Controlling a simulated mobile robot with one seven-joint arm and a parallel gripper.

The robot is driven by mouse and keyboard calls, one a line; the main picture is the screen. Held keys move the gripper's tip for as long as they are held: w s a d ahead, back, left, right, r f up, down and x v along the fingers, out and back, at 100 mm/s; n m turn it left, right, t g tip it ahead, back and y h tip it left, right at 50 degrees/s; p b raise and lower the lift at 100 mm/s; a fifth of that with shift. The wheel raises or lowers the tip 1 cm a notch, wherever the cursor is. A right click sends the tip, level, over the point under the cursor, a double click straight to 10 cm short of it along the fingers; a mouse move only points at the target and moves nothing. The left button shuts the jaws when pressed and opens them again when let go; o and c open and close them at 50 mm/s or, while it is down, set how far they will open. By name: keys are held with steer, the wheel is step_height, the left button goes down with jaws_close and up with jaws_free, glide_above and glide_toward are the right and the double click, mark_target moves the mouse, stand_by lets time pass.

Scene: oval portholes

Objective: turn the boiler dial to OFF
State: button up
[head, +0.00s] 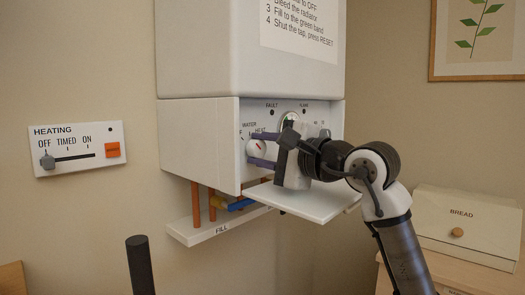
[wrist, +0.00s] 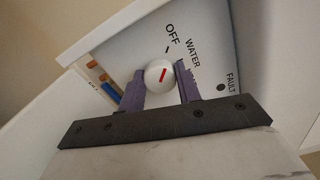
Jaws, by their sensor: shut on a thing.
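The boiler dial (head: 256,148) is a round white knob with a red mark, on the open lower panel of the white boiler (head: 200,140). WATER and HEAT are printed around it in the head view; OFF is mostly hidden there. My gripper (head: 262,149) has its two purple fingers on either side of the dial, shut on it. In the wrist view, the dial (wrist: 158,74) sits between the fingertips (wrist: 160,76). OFF and WATER are readable above it. The red mark slants toward the upper right there; I cannot tell exactly which label it meets.
A fold-down flap (head: 300,202) juts out beneath my gripper. Copper pipes (head: 196,205) and a blue tap handle (head: 238,204) are below the boiler, by the FILL shelf (head: 220,229). A HEATING slider panel (head: 76,149) is on the left wall. A bread box (head: 465,225) stands right.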

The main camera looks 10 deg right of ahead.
steer(key=o, duration=1)
steer(key=shift+c, duration=0.2)
steer(key=shift+s, duration=0.1)
steer(key=b+v, duration=0.2)
steer(key=v, duration=1.1)
steer(key=shift+s+d, duration=0.25)
